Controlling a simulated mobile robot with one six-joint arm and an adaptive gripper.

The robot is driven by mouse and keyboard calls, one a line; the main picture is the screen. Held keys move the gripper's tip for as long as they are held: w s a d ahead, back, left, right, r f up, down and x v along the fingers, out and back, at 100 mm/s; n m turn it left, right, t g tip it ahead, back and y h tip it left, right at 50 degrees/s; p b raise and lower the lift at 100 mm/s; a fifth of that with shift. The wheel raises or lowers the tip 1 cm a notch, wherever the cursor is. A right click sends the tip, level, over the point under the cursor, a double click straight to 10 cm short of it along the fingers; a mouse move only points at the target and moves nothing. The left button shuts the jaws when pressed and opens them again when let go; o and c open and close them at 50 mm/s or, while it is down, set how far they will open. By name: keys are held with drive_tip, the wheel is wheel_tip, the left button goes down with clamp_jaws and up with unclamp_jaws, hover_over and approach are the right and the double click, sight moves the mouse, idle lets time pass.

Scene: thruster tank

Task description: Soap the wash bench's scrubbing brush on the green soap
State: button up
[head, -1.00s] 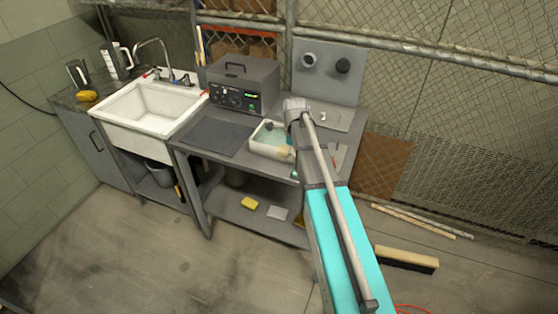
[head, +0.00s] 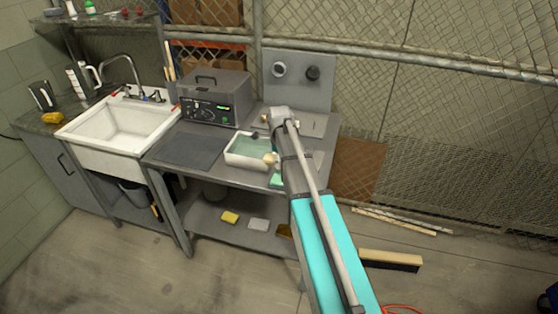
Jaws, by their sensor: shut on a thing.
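The white tray (head: 236,162) holds greenish water and stands on the wash bench. The scrubbing brush shows as a small pale tan shape (head: 270,159) at the tray's right end, next to my arm. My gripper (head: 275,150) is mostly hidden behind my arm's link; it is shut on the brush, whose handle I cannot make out. The green soap (head: 277,181) lies on the bench just in front of the tray's right end, partly behind my arm. The brush is above and slightly left of the soap in the picture; any contact cannot be told.
A grey heated box (head: 215,98) stands behind the tray, with a dark mat (head: 190,150) to the left. A white sink (head: 120,130) is further left. The lower shelf holds a yellow sponge (head: 230,217). A broom head (head: 390,260) lies on the floor at right.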

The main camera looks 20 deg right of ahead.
sight(279, 177)
drive_tip(key=shift+f+b, duration=2.5)
drive_tip(key=shift+f, duration=0.2)
drive_tip(key=shift+s+f+b, duration=0.1)
drive_tip(key=shift+f+b, duration=0.4)
drive_tip(key=shift+b, duration=0.05)
idle(0.9)
drive_tip(key=shift+r, duration=0.2)
drive_tip(key=shift+r+p, duration=3.35)
drive_tip(key=shift+p, duration=0.2)
